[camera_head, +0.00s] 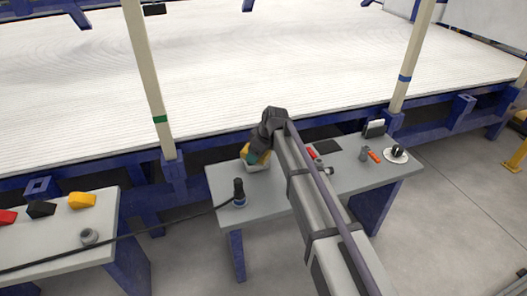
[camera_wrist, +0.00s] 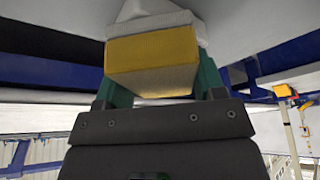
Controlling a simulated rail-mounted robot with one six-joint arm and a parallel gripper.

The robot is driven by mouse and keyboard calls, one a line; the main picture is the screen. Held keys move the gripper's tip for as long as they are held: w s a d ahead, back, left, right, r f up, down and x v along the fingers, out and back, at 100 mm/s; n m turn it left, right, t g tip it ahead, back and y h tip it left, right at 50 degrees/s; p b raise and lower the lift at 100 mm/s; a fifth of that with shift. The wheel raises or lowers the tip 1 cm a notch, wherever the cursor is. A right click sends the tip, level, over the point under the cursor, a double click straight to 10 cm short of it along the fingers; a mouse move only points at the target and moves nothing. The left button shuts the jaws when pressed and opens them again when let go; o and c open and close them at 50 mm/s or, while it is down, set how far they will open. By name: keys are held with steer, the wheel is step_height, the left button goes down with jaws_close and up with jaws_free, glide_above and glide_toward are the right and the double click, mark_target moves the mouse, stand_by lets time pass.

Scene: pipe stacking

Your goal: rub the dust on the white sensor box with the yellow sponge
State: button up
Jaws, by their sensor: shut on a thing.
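The yellow sponge (camera_head: 245,152) is in my gripper (camera_head: 257,156) over the left part of the grey table. In the wrist view the sponge (camera_wrist: 155,55) sits between the two green fingers of my gripper (camera_wrist: 158,78), which are shut on it. The white sensor box (camera_head: 258,167) lies on the table just below the sponge. In the wrist view the white box (camera_wrist: 150,20) shows right beyond the sponge's far face. They look touching or nearly so. The sponge and gripper hide part of the box. I cannot make out the dust.
A black cylindrical tool (camera_head: 239,192) with a cable stands left of the box. Small orange and grey parts (camera_head: 373,156) and a white round piece (camera_head: 396,153) lie at the table's right. A second table (camera_head: 60,236) stands left. Blue frame posts and a large white panel are behind.

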mark_target(269, 150)
steer(key=shift+s+a+f, duration=0.1)
steer(key=shift+s+a, duration=0.2)
steer(key=shift+a, duration=0.35)
steer(key=shift+s+a+r, duration=0.1)
steer(key=shift+s+a, duration=0.15)
steer(key=shift+a, duration=0.35)
steer(key=shift+s+a+f, duration=0.1)
steer(key=shift+s+a, duration=0.2)
steer(key=shift+a, duration=0.45)
steer(key=shift+w+d, duration=0.55)
steer(key=shift+d, duration=0.8)
steer(key=shift+w+d, duration=0.6)
steer(key=shift+d, duration=0.8)
steer(key=shift+w+d, duration=0.55)
steer(key=shift+d, duration=0.8)
step_height(269, 150, up, 6)
steer(key=p, duration=0.5)
steer(key=shift+p, duration=0.4)
steer(key=shift+a, duration=0.1)
